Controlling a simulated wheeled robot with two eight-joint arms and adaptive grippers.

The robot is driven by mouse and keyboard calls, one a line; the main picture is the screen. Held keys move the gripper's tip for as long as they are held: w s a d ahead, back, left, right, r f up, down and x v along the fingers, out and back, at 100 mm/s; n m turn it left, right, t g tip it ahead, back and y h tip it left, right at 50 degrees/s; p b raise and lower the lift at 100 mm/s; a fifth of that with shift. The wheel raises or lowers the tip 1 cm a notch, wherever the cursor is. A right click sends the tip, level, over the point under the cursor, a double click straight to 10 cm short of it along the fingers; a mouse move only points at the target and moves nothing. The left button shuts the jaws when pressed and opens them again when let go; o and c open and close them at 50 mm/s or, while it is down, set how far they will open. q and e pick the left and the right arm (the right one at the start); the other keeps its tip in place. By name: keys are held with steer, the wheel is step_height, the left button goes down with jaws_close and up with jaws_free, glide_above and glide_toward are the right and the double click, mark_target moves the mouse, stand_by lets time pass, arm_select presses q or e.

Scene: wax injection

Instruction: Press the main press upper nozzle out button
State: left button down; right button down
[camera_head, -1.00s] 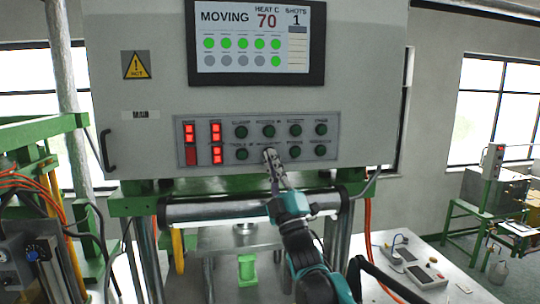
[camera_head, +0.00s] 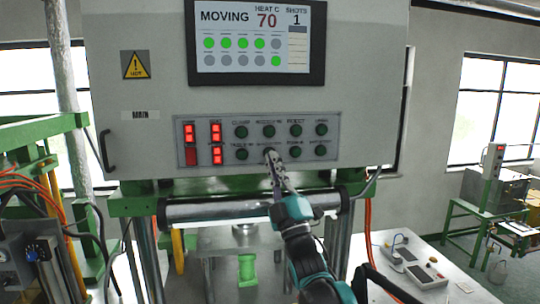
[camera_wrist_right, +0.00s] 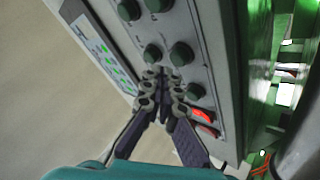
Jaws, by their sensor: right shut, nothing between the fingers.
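The button labels are too small to read surely. My right gripper (camera_head: 270,154) is shut and empty, its fingertips at the second button of the lower row, which they largely hide. In the right wrist view, the shut fingertips (camera_wrist_right: 162,76) are right at the panel face among the green buttons (camera_wrist_right: 181,54); contact cannot be told for sure. My left gripper is not in view.
A screen (camera_head: 256,42) above the panel reads MOVING, HEAT C 70, SHOTS 1. A horizontal metal cylinder (camera_head: 215,209) lies below the panel. A green frame (camera_head: 40,135) stands at left, and a white table (camera_head: 440,265) with small control boxes at right.

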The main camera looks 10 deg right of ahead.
steer(key=s, duration=0.4)
steer(key=shift+s+d+p, duration=0.1)
steer(key=shift+s+p, duration=0.25)
steer(key=shift+s, duration=0.05)
steer(key=s+d+f+m+g+h+b, duration=0.25)
steer(key=f+b, duration=0.35)
steer(key=f, duration=0.8)
steer(key=s+d+f+m+g+h+b, duration=0.15)
steer(key=f+m+g+b, duration=0.35)
steer(key=f, duration=0.8)
steer(key=s+d+f+m+g+h+b, duration=0.1)
steer(key=f+m+g+h+b, duration=0.1)
steer(key=f+b, duration=0.9)
steer(key=s+f+m+g+b, duration=0.1)
steer(key=s+f+g+b, duration=0.2)
steer(key=f, duration=1)
steer(key=s+d+f+m+g+b, duration=0.1)
steer(key=s+f+m+g+b, duration=0.1)
steer(key=s+f, duration=0.7)
steer(key=s+d+f+m+g+b, duration=0.1)
steer(key=s+f+g+b, duration=0.3)
steer(key=f, duration=1.3)
steer(key=shift+s+m+g+h+b, duration=0.45)
steer(key=shift+s+m, duration=0.3)
steer(key=shift+s, duration=0.5)
